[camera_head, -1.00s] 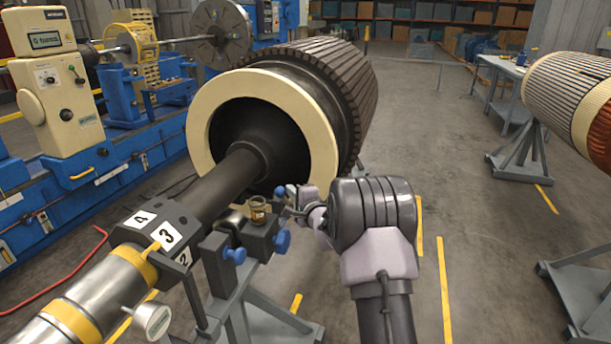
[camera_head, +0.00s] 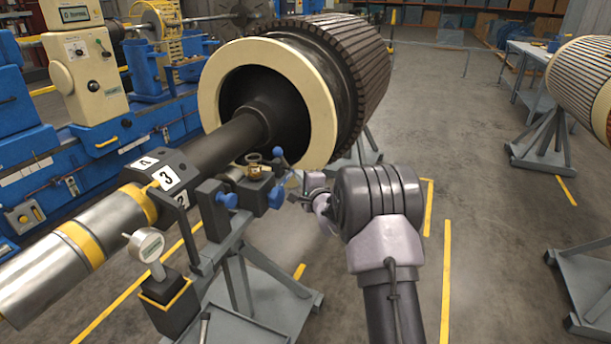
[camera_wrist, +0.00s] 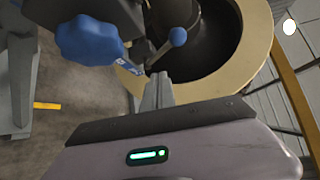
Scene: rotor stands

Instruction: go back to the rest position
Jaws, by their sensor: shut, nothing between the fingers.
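My gripper (camera_head: 293,197) is shut and empty, on the right of the rotor stand (camera_head: 225,250) in the head view. Its narrow fingers (camera_wrist: 158,88) also show pressed together in the wrist view. In the wrist view a large blue knob (camera_wrist: 88,40) and a small blue ball knob (camera_wrist: 177,37) lie beyond the fingertips; touching cannot be told. The large rotor (camera_head: 320,75) with its cream end ring rises behind.
A dial gauge (camera_head: 147,246) on a dark block stands left of the support. The shaft (camera_head: 110,222) runs to the lower left. A blue machine (camera_head: 110,120) fills the left. Another rotor (camera_head: 582,80) on a stand is at right. Open grey floor lies right of my arm.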

